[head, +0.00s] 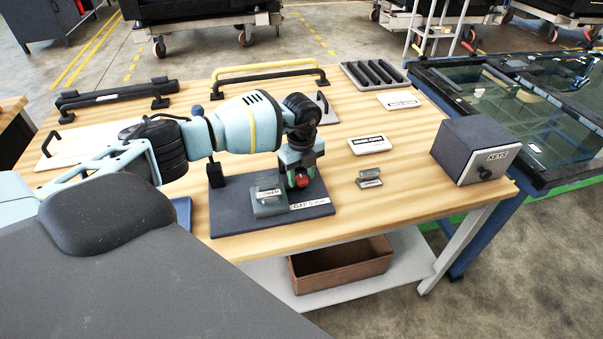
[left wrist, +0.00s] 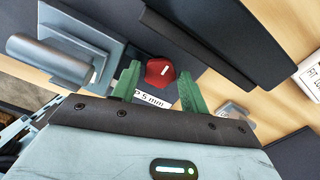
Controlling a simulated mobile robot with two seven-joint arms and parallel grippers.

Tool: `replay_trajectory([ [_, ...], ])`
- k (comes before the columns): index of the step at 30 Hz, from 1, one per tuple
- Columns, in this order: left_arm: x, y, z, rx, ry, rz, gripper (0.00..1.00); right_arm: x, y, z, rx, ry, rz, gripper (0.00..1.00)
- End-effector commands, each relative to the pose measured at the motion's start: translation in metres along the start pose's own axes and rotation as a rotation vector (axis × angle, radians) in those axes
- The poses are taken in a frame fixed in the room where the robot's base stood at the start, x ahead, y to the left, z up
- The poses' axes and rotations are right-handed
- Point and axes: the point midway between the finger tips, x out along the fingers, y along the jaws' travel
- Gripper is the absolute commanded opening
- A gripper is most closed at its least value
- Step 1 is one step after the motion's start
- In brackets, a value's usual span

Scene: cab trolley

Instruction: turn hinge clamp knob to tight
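The red clamp knob (head: 301,180) sits on a dark fixture plate (head: 228,221) on the wooden table. In the left wrist view the knob (left wrist: 160,72) is a red faceted cap with a white mark on top. A grey hinge piece (head: 268,203) lies beside it, with a label reading "GAP 5 mm". My left gripper (head: 297,172) points down over the knob. In the left wrist view its green fingers (left wrist: 158,80) are open, one on each side of the knob, with visible gaps. My right gripper is not in view.
A dark "KEYS" box (head: 453,146) stands at the table's right end. A small metal hinge (head: 369,178) and white label cards (head: 370,144) lie right of the plate. Bars with handles (head: 262,80) lie at the back. A brown bin (head: 340,266) sits on the lower shelf.

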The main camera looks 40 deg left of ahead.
Motion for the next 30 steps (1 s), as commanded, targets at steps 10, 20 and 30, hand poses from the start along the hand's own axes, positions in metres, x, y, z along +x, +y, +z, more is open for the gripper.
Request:
replay_trajectory([
  [10,-0.0002,0.0,-0.0002,0.002,0.0,0.0,0.11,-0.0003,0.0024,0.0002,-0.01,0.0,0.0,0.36],
  [20,-0.0011,-0.0005,-0.0003,0.094,0.0,-0.001,0.11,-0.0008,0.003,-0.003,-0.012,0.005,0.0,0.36],
  [30,-0.0014,-0.0012,-0.0001,0.374,0.0,-0.002,0.11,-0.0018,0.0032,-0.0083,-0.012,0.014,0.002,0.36],
])
